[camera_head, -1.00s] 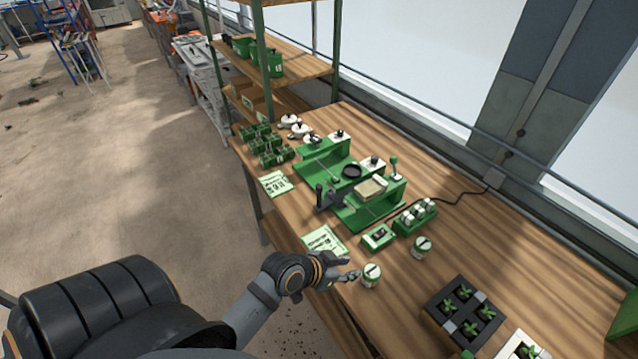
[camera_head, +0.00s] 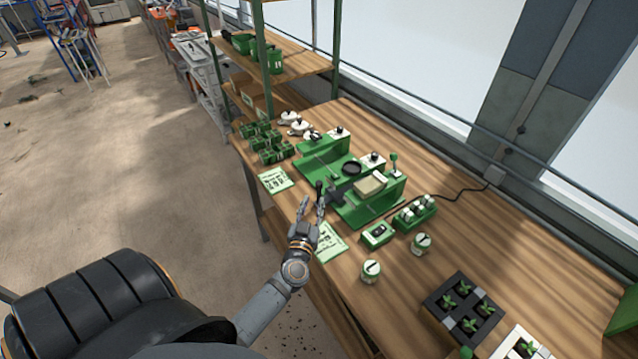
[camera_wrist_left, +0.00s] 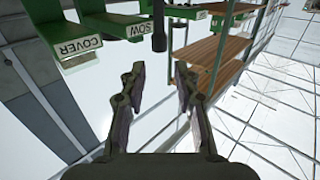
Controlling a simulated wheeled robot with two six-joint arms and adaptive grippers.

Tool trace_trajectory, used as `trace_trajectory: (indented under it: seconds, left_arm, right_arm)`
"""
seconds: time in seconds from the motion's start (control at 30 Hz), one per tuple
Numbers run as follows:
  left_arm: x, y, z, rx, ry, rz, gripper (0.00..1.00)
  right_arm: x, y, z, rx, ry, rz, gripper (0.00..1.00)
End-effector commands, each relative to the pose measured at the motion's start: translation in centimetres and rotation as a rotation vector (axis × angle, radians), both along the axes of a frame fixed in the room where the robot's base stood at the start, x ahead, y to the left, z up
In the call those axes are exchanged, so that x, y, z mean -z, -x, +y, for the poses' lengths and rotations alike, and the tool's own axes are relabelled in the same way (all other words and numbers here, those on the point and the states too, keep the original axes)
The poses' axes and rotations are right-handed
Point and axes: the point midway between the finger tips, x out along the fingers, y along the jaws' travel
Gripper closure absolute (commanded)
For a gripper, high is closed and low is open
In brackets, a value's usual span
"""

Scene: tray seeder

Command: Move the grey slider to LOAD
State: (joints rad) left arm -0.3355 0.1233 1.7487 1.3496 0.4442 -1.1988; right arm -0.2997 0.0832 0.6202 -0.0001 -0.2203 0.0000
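The green seeder (camera_head: 362,214) stands on the wooden bench. The dark grey slider (camera_head: 338,197) sits at its near left side, with an upright black handle (camera_head: 319,187). My left gripper (camera_head: 311,204) is open and empty, just short of the handle. In the left wrist view, my two fingers (camera_wrist_left: 158,85) are spread apart, and a dark post that looks like the handle (camera_wrist_left: 159,28) hangs ahead between them, apart from both. Signs reading SOW (camera_wrist_left: 131,27) and COVER (camera_wrist_left: 80,48) show on the seeder; I cannot read a LOAD sign. My right gripper is out of view.
Green label cards (camera_head: 276,180) lie along the bench edge. A small green switch box (camera_head: 377,234), white-topped pots (camera_head: 371,271) and a black seedling tray (camera_head: 436,309) stand to the right. The bench's right part has bare wood.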

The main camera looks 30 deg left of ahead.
Motion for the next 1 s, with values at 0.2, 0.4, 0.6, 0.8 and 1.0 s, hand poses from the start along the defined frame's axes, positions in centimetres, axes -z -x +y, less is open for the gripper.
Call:
trace_trajectory:
  seconds: [0.2,0.4,0.6,0.8,1.0]
  left_arm:
    - [-0.3,-4.4,1.8,0.0,-0.001,-0.005,0.69]
    - [-0.1,-7.6,3.1,0.002,0.0,-0.003,0.69]
    - [-0.1,-8.7,3.6,0.002,0.0,-0.002,0.69]
    - [-0.1,-8.8,3.6,0.002,0.001,-0.001,0.69]
    - [-0.1,-8.7,3.6,0.002,0.001,-0.001,0.93]
  right_arm:
    - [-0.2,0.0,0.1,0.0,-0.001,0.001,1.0]
    - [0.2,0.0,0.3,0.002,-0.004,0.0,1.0]
    - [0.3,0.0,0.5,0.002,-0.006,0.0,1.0]
    - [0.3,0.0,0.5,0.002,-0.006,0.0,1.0]
    - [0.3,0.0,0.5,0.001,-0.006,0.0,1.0]
